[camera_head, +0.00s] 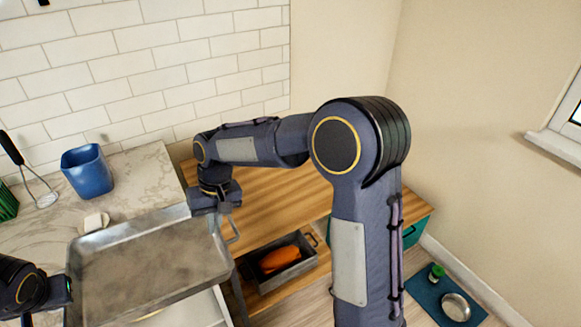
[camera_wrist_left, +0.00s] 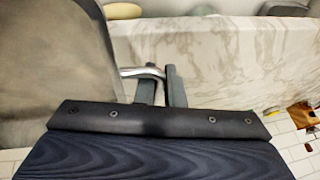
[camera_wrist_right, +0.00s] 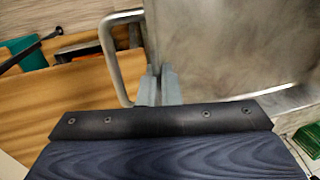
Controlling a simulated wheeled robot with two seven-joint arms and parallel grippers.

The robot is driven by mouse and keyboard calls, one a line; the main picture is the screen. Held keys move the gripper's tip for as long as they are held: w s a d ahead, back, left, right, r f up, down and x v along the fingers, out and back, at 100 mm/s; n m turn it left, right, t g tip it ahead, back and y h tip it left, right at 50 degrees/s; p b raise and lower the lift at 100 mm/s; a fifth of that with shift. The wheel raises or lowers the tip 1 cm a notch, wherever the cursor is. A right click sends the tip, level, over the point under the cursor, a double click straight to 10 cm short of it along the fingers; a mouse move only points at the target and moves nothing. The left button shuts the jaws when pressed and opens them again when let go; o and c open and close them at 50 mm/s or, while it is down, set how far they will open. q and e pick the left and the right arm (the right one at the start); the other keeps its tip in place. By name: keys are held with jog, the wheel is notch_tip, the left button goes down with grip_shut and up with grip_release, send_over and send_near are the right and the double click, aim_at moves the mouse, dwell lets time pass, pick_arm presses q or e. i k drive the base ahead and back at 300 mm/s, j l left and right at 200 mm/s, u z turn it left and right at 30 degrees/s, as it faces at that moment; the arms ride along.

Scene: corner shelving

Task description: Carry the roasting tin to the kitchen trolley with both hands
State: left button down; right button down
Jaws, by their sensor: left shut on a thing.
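The roasting tin (camera_head: 150,265) is a wide, shallow grey metal pan with a loop handle at each end. In the head view it lies over the front of the marble counter. My left gripper (camera_wrist_left: 160,85) is shut on one metal handle; in the head view it is partly cut off at the left edge. My right gripper (camera_wrist_right: 158,80) is at the base of the other handle (camera_wrist_right: 107,45), against the tin's end wall. Its fingers are close together, but whether they hold the handle is unclear. A wooden top (camera_head: 270,187) with teal sides, perhaps the trolley, is partly hidden by my right arm.
A blue cup (camera_head: 87,171), a whisk (camera_head: 44,196) and a small white object (camera_head: 95,222) are on the marble counter (camera_head: 137,180). A dark tray (camera_head: 284,283) holding an orange item sits right of the tin. A teal mat (camera_head: 428,299) with a bowl lies at lower right.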

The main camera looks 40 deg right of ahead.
aim_at(257, 179)
jog(key=i+l, duration=0.1)
jog(key=l, duration=1.25)
jog(key=i+l, duration=0.85)
jog(key=u, duration=0.05)
